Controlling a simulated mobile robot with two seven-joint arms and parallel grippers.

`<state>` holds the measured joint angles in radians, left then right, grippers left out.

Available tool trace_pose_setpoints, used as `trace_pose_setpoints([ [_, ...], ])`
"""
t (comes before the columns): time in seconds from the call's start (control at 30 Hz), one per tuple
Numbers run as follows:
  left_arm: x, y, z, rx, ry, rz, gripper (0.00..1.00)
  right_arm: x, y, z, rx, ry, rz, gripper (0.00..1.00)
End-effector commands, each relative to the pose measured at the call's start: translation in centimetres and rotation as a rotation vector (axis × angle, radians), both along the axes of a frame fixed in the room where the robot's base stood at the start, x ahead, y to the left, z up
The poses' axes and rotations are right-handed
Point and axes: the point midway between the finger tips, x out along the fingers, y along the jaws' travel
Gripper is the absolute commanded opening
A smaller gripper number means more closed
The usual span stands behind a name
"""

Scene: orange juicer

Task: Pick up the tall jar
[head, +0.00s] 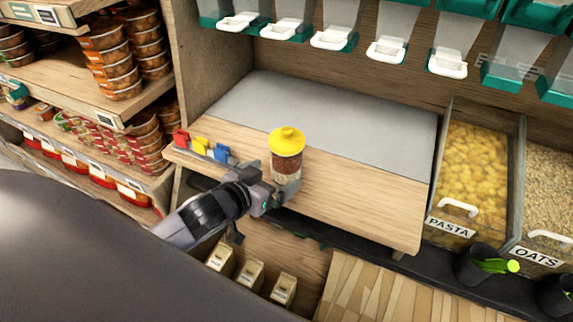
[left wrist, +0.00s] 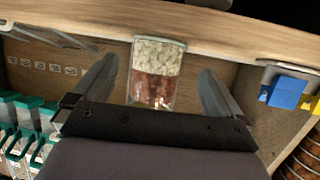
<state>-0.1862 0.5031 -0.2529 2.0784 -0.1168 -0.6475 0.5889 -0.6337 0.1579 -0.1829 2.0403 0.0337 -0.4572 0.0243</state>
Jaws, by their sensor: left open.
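The tall jar (head: 286,165) is clear, with a yellow lid, and holds layered reddish-brown and pale contents. It stands upright near the front edge of the wooden shelf (head: 370,205). My left gripper (head: 272,182) is at the jar's front side, low on it. In the left wrist view, which looks upside down, the jar (left wrist: 155,80) is between the two spread fingers (left wrist: 158,78), with a gap on each side. The left gripper is open. The jar's lid is hidden in the wrist view. My right gripper is not in view.
Red, yellow and blue clips (head: 202,147) sit on the shelf's front edge, left of the jar. A grey mat (head: 330,115) covers the back, and the shelf right of the jar is clear. Dispensers (head: 333,38) hang above. A pasta bin (head: 470,165) stands at the right.

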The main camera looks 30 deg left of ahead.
Motion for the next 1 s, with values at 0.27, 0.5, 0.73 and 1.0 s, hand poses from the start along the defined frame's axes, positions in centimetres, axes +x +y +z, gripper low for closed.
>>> trace_pose_setpoints([
  [0.27,2.3,-0.4,-0.7,-0.001,-0.002,-0.001,1.0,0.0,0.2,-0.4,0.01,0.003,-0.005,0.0],
  [0.5,4.9,-0.8,-1.7,-0.001,0.0,-0.001,1.0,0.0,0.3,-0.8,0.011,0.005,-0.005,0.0],
  [0.73,5.5,-0.9,-2.0,-0.002,0.001,-0.001,1.0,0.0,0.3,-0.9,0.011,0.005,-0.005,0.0],
  [1.0,5.5,-0.9,-1.9,-0.002,0.001,-0.001,0.58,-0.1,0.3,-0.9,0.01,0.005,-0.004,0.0],
])
